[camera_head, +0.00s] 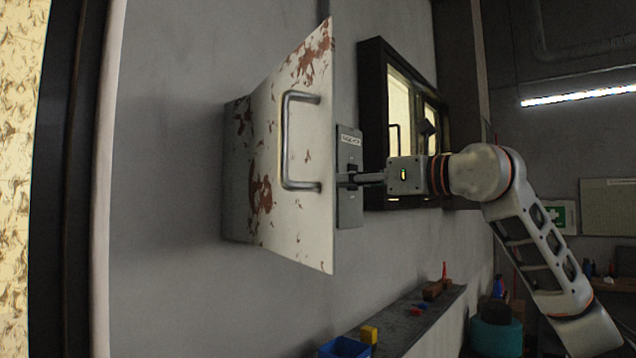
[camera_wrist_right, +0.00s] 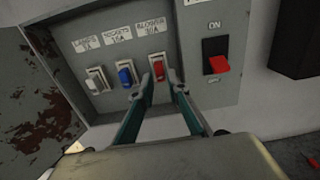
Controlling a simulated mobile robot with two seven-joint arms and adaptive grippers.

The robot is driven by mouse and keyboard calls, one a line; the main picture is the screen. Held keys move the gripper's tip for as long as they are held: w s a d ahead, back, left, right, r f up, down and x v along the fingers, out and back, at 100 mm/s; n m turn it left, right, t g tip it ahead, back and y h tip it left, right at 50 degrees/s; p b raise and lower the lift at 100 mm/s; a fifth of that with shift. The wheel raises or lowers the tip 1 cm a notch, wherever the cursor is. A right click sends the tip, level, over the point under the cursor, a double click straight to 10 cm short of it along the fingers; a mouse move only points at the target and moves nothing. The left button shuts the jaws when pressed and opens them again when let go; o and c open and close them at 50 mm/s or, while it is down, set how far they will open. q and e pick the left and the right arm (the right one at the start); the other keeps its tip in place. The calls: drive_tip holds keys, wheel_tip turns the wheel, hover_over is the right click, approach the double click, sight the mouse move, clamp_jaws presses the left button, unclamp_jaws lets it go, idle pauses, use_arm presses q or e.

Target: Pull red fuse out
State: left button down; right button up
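The red fuse (camera_wrist_right: 158,70) sits in its socket on the grey panel under a label reading like "BLOWER", in the right wrist view. My right gripper (camera_wrist_right: 164,82) is in front of it with its two fingers apart, one on each side of the fuse's lower part. A gap shows between fuse and right finger; whether the left finger touches is unclear. In the head view my right gripper (camera_head: 348,179) reaches behind the open box door, which hides the fuses. My left gripper is in neither view.
A blue fuse (camera_wrist_right: 125,75) and a white fuse (camera_wrist_right: 95,82) sit left of the red one. The rust-stained door (camera_head: 300,225) stands open. A shelf (camera_head: 420,315) with small blocks runs below.

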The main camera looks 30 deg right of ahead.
drive_tip(key=shift+w, duration=0.15)
idle(0.3)
drive_tip(key=shift+w+a+p, duration=0.25)
drive_tip(key=shift+w+p, duration=0.05)
drive_tip(key=shift+w, duration=0.15)
drive_tip(key=shift+p+x, duration=0.65)
drive_tip(key=shift+x, duration=0.9)
drive_tip(key=shift+s, duration=0.15)
idle(0.6)
drive_tip(key=shift+d, duration=0.1)
clamp_jaws()
